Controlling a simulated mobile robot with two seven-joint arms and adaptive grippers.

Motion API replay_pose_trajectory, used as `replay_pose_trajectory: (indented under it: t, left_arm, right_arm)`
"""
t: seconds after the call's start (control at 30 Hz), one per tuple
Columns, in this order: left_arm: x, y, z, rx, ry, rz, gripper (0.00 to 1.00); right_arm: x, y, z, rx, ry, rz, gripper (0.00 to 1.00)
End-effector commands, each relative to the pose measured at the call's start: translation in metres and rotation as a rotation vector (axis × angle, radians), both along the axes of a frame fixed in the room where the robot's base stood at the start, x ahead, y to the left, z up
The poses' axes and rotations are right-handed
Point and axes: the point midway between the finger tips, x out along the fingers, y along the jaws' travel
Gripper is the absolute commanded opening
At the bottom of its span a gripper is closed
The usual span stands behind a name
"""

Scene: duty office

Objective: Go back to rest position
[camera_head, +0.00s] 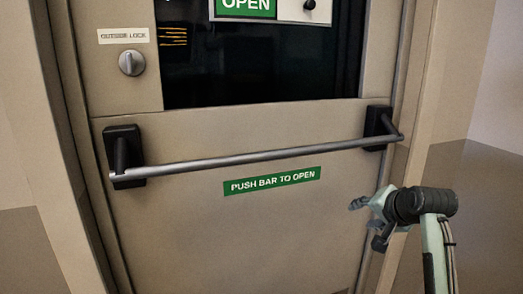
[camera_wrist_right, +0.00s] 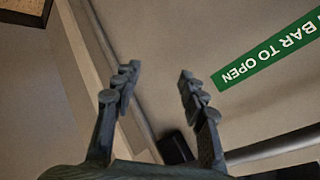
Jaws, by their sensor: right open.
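My right gripper (camera_head: 362,212) is at the right of the head view, in front of the lower right part of a beige door (camera_head: 200,240). It sits below the right end of the door's grey push bar (camera_head: 255,157) and looks apart from it. In the right wrist view the two fingers of this gripper (camera_wrist_right: 155,85) are spread with nothing between them. The push bar also shows at the lower right there (camera_wrist_right: 280,146). My left gripper is in neither view.
A green "PUSH BAR TO OPEN" label (camera_head: 272,182) is on the door under the bar. Black brackets hold the bar at its left (camera_head: 122,152) and right (camera_head: 378,126) ends. A lock knob (camera_head: 131,63) is at upper left, beside a dark window (camera_head: 260,60). The door looks shut.

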Motion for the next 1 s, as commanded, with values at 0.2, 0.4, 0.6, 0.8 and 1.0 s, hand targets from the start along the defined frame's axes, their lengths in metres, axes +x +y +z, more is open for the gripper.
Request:
replay_pose_trajectory:
  t: [0.2, 0.4, 0.6, 0.8, 1.0]
  left_arm:
    - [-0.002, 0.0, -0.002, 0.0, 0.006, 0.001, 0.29]
    - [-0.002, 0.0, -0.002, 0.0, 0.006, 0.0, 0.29]
    - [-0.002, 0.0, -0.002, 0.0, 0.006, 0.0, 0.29]
    - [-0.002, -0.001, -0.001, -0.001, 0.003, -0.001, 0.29]
    - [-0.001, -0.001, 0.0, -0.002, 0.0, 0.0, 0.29]
  right_arm:
    - [-0.064, -0.008, -0.166, -0.238, 0.202, 0.141, 0.42]
    - [-0.154, -0.013, -0.29, -0.425, 0.367, 0.323, 0.42]
    - [-0.263, -0.015, -0.384, -0.569, 0.509, 0.537, 0.42]
    - [-0.338, -0.016, -0.428, -0.642, 0.584, 0.686, 0.42]
    - [-0.357, -0.015, -0.437, -0.659, 0.6, 0.726, 0.42]
